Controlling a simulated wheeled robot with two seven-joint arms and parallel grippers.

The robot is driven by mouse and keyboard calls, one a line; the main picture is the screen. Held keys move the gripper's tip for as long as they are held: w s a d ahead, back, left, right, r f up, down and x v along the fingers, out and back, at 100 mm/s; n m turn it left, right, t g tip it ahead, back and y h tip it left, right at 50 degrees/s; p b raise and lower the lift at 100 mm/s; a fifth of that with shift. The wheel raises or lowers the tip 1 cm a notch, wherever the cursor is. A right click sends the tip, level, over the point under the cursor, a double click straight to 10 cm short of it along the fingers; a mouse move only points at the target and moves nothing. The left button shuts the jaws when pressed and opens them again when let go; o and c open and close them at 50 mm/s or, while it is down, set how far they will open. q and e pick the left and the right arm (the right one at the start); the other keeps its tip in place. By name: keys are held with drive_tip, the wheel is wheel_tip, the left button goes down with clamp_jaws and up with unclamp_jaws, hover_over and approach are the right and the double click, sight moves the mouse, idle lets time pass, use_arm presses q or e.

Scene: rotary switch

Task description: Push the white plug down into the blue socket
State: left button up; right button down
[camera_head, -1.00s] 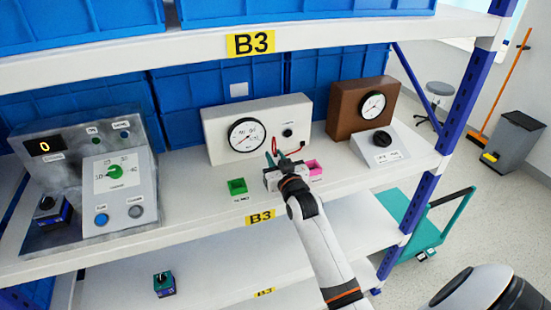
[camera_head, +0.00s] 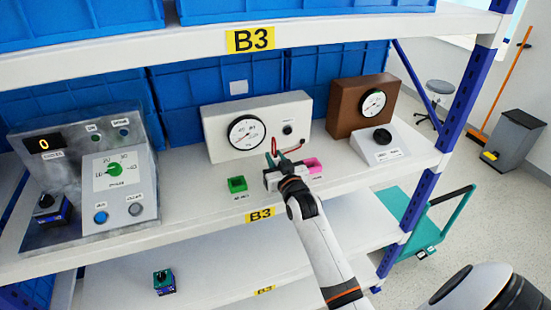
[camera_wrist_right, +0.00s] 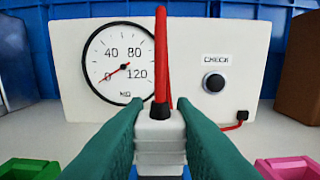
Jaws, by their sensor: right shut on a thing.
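The white plug (camera_wrist_right: 160,140) stands upright between the two teal fingers of my right gripper (camera_wrist_right: 158,125) in the right wrist view. A red cable (camera_wrist_right: 161,60) rises from its top. The gripper is shut on the plug. A strip of the blue socket (camera_wrist_right: 133,172) shows below the plug at the bottom edge; how deep the plug sits in it is hidden. In the head view my right gripper (camera_head: 273,160) is over the shelf in front of the white gauge box, and its body hides the plug and blue socket. My left gripper is not in view.
A green socket (camera_head: 237,184) lies left of my right gripper and a pink socket (camera_head: 313,165) right of it. Behind is the white gauge box (camera_head: 255,130). A brown gauge box (camera_head: 346,105) stands to the right, a grey control panel (camera_head: 85,170) to the left.

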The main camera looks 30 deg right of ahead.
drive_tip(key=shift+f+b, duration=0.6)
drive_tip(key=shift+f, duration=0.5)
drive_tip(key=c, duration=1.1)
unclamp_jaws()
drive_tip(key=shift+c, duration=0.2)
drive_tip(key=shift+s, duration=0.1)
drive_tip(key=b+v, duration=0.2)
drive_tip(key=v, duration=1)
drive_tip(key=shift+b, duration=0.3)
